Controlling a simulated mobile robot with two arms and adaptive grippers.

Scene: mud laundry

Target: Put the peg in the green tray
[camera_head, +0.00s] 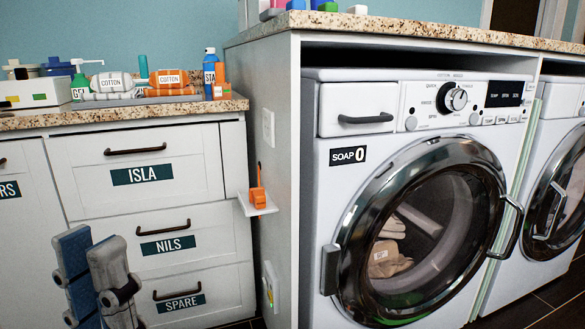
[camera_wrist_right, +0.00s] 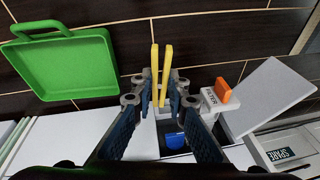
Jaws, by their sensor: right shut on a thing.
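In the right wrist view a yellow peg (camera_wrist_right: 161,72) with two slim prongs is held between the fingertips of my right gripper (camera_wrist_right: 162,100), which is shut on it. The prongs point up in the picture. The green tray (camera_wrist_right: 62,65), square with a raised rim and a handle, is at upper left in that view, apart from the peg, over dark tiles. It looks empty. My left gripper (camera_head: 92,275) is at lower left in the head view, its fingers apart and empty, in front of the drawers. The head view shows neither the tray nor the held peg.
A washing machine (camera_head: 410,200) with a round door stands right of the labelled drawers (camera_head: 165,250). A small white shelf (camera_head: 262,207) with an orange item juts from the side panel. In the wrist view an orange block (camera_wrist_right: 222,90) and a grey panel (camera_wrist_right: 275,97) lie right of the peg.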

